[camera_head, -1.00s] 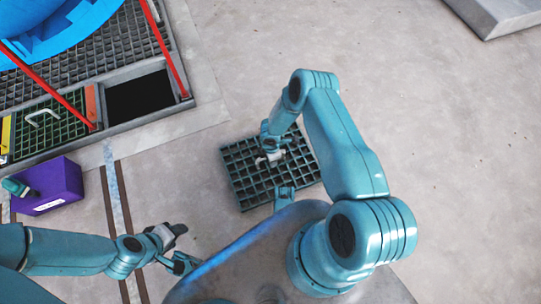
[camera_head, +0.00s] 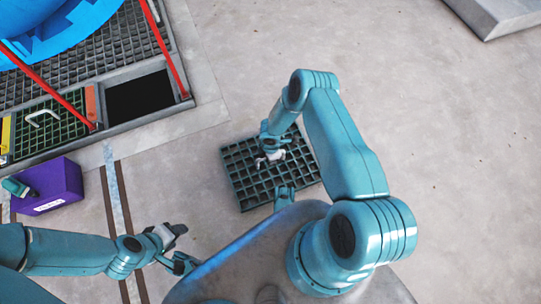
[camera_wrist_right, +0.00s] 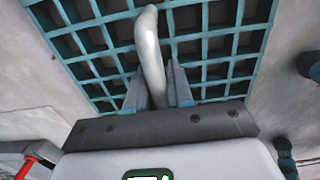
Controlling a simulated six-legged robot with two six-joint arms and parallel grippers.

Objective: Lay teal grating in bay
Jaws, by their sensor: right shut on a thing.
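The teal grating (camera_head: 240,185) lies in the middle of the head view, over the concrete floor and in front of my body; whether it touches the floor I cannot tell. My right gripper (camera_head: 270,158) is above it, shut on its pale handle. The right wrist view shows the handle (camera_wrist_right: 148,50) between the fingers (camera_wrist_right: 160,85), with the grating's teal bars (camera_wrist_right: 215,70) beyond. The bay (camera_head: 138,97) is a dark open rectangle in the floor frame at upper left. My left gripper (camera_head: 185,245) is at lower left, away from the grating; its jaws are too small to judge.
Red rails (camera_head: 165,50) stand at both sides of the bay. A green grating with a white handle (camera_head: 45,125) lies left of it. A purple box (camera_head: 55,187) stands on the floor at left. Floor right of the bay is clear.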

